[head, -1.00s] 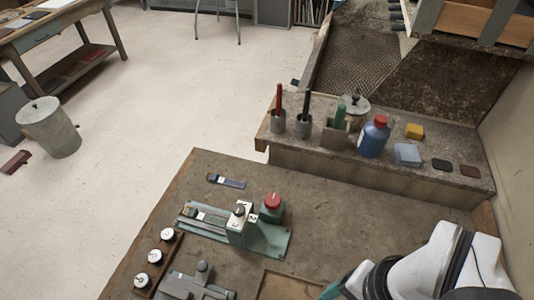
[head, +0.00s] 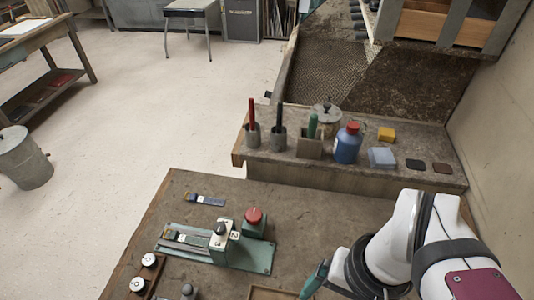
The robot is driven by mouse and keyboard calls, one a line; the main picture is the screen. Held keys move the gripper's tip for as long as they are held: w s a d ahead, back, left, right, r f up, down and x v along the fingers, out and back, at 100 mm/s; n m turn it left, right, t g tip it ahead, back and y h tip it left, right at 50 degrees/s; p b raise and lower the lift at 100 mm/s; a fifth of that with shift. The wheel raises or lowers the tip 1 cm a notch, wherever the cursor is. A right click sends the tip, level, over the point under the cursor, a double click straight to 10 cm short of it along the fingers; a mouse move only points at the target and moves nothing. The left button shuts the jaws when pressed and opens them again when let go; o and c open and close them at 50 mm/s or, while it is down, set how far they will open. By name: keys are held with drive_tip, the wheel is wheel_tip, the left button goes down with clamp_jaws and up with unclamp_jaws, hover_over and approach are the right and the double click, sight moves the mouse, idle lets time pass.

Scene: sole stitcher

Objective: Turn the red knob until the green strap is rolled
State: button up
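The red knob (head: 254,215) sits on top of a green block at the right end of a small bench machine. The machine has a green base plate (head: 256,258) and a grey-white upright block (head: 222,243) marked with a 2, with a dark knob on top. A narrow strip (head: 187,238) runs along the machine's left part; I cannot tell for sure that it is the green strap, or how far it is rolled. My arm stands to the right of the machine, apart from the red knob.
A short blue strip (head: 205,200) lies behind the machine. White-topped spools (head: 149,260) stand in a wooden rack at the front left. Behind is a ledge (head: 260,168) with pen cups, a blue bottle (head: 348,143) and small blocks. The table right of the knob is bare.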

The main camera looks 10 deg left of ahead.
drive_tip(key=w+a+r+n, duration=0.1)
drive_tip(key=w+a+n, duration=0.2)
drive_tip(key=w+n, duration=0.3)
drive_tip(key=w+a+r+n, duration=0.2)
drive_tip(key=w+n, duration=0.3)
drive_tip(key=n, duration=0.2)
drive_tip(key=n+h, duration=0.2)
drive_tip(key=n, duration=1.4)
hover_over(253, 214)
wheel_tip(253, 214, down, 4)
drive_tip(key=shift+n, duration=0.4)
wheel_tip(253, 214, down, 15)
drive_tip(key=shift+r, duration=0.2)
drive_tip(key=shift+f, duration=0.55)
drive_tip(key=shift+c, duration=0.3)
clamp_jaws()
